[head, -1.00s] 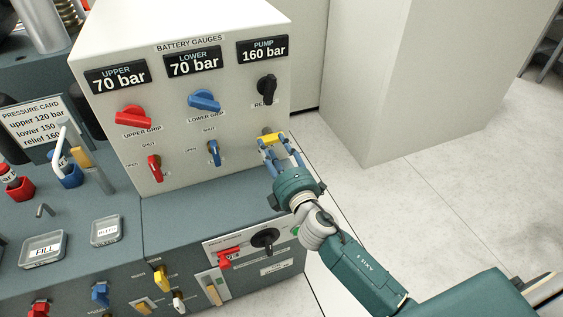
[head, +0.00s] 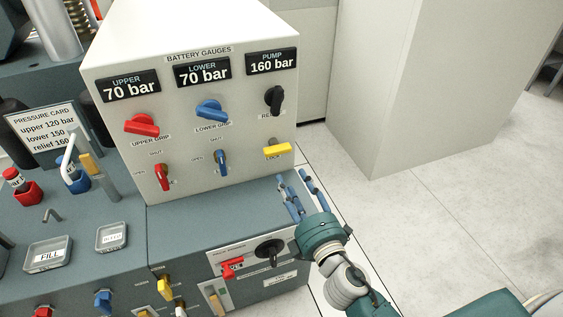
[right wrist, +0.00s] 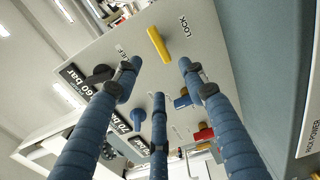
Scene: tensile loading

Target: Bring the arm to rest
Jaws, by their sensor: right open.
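My right gripper (head: 302,194) is open and empty in the head view, with its blue fingers below and to the right of the yellow lock handle (head: 277,150). It is apart from the battery gauges panel (head: 230,112). In the right wrist view the open fingers (right wrist: 158,85) point toward the panel, and the yellow handle (right wrist: 160,45) shows beyond them with free space around it. The gauges read upper 70 bar, lower 70 bar and pump 160 bar. My left gripper is not in view.
Red (head: 141,125) and blue (head: 209,110) knobs and a black relief knob (head: 274,99) stick out of the panel. Open floor (head: 450,170) lies to the right.

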